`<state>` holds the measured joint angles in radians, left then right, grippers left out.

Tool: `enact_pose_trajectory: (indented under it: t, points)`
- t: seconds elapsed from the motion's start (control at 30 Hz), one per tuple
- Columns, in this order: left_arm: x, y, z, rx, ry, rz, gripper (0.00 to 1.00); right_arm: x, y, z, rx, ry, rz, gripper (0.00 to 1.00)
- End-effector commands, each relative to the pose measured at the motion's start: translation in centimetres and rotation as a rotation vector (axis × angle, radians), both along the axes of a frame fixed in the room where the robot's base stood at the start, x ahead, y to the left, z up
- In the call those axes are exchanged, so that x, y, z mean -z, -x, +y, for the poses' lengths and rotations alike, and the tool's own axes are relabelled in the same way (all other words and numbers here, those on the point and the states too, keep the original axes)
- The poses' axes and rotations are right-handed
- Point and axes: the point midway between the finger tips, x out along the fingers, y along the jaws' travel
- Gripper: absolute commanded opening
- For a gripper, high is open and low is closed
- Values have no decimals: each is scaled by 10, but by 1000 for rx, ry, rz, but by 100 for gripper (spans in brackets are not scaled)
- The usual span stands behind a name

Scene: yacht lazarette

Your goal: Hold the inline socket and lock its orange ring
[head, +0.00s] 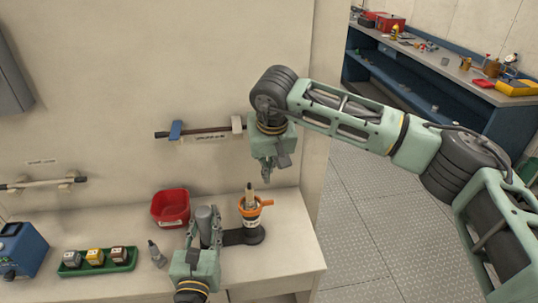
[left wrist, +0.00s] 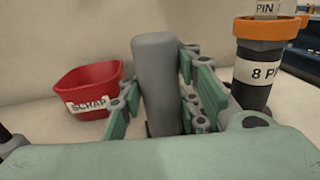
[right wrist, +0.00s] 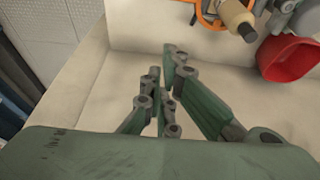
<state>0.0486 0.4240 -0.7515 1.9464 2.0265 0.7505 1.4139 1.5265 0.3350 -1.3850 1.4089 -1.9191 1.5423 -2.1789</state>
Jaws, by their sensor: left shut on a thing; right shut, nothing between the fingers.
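The inline socket (head: 250,212) stands upright on a dark base on the bench, with its orange ring (head: 255,203) around the top and a pale plug (head: 250,190) in it. In the left wrist view its black body reads "8 P" (left wrist: 258,72), with the orange ring (left wrist: 268,28) above. My left gripper (head: 205,217) is shut on an upright grey cylinder (left wrist: 155,75), just left of the socket. My right gripper (head: 267,178) is shut and empty, above the socket and apart from it. The right wrist view shows part of the orange ring (right wrist: 207,18) at the top.
A red bin labelled "SCRAP" (head: 171,208) stands behind my left gripper. A small bottle (head: 157,254), a green tray (head: 97,262) with several small blocks and a blue box (head: 22,248) are to the left. Bare bench lies right of the socket; the wall is behind.

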Motion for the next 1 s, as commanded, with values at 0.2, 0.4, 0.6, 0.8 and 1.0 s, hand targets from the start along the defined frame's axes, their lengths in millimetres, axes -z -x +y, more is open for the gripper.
enact_pose_trajectory:
  t: [0.2, 0.4, 0.6, 0.8, 1.0]
  points:
    - [1, 0, 0, 0, -4, 2, 0, 24, 6, 0, -3, -1, 0, 0]
    - [1, 0, 0, 0, -4, 2, 0, 24, 26, -2, -2, 0, 0, 0]
    - [1, 0, 0, 0, -3, 2, 0, 24, 32, -2, 0, -1, 0, 0]
    - [1, 0, 0, 0, -3, 2, 0, 24, 32, -2, 0, 0, 0, 0]
    - [1, 0, 0, 0, -3, 2, 0, 24, 32, -3, 8, -1, 0, 0]
